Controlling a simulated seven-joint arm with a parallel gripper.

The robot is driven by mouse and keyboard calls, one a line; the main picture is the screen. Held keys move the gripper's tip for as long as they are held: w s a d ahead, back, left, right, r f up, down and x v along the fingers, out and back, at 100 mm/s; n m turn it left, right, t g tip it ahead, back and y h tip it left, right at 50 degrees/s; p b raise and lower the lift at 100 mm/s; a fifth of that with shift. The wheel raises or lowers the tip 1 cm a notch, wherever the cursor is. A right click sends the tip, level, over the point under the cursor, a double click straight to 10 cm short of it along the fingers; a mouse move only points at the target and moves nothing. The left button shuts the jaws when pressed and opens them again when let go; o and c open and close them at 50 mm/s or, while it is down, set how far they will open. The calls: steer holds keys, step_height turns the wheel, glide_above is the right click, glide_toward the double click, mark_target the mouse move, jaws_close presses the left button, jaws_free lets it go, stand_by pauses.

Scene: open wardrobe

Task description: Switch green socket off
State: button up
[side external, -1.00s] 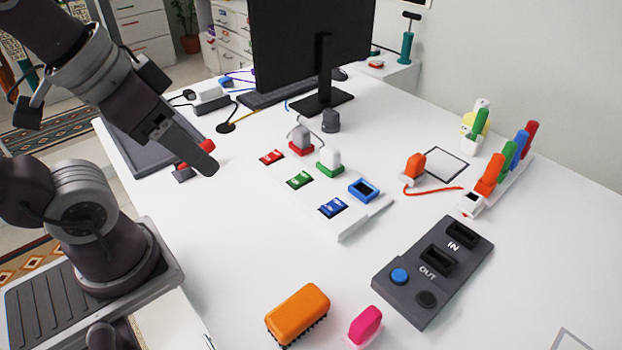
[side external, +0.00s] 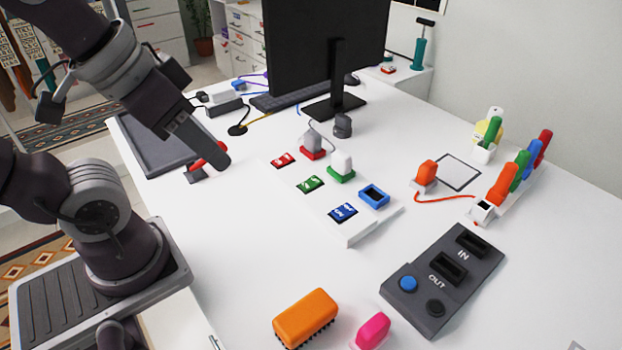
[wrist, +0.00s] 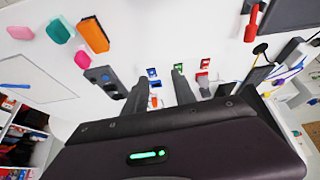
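The power strip (side external: 362,233) is white and lies on the white table. Its green switch (side external: 310,184) sits between a red switch (side external: 283,160) and a blue switch (side external: 343,212). I cannot tell which way the green switch is tipped. My gripper (side external: 223,160) is above the table, left of the strip and apart from it. In the wrist view its fingers (wrist: 158,92) are spread with nothing between them. The green switch (wrist: 178,67) shows near the right fingertip there.
A red socket (side external: 313,153) holds a grey plug, and a blue socket (side external: 374,195) is empty. A monitor (side external: 325,50) stands behind the strip. A grey IN/OUT box (side external: 415,277) and an orange brush (side external: 305,317) are at the front.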

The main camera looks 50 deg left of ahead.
steer(key=w+n, duration=0.2)
steer(key=w, duration=0.1)
steer(key=w+a+n+g, duration=0.1)
steer(key=w+n, duration=0.2)
steer(key=w+n+g, duration=0.1)
steer(key=w+n, duration=0.2)
steer(key=w, duration=0.1)
steer(key=shift+a+r, duration=0.35)
steer(key=shift+r, duration=0.05)
jaws_close()
steer(key=w+a+f+n+g, duration=0.1)
steer(key=w+a+f+n, duration=0.1)
steer(key=w+f+n, duration=0.1)
steer(key=w+a+f+n+g, duration=0.1)
steer(key=w+f+n, duration=0.1)
steer(key=w+n, duration=0.4)
steer(key=shift+w+a+f, duration=0.35)
steer(key=shift+w+f, duration=0.05)
steer(key=shift+w, duration=0.6)
steer(key=shift+f, duration=0.1)
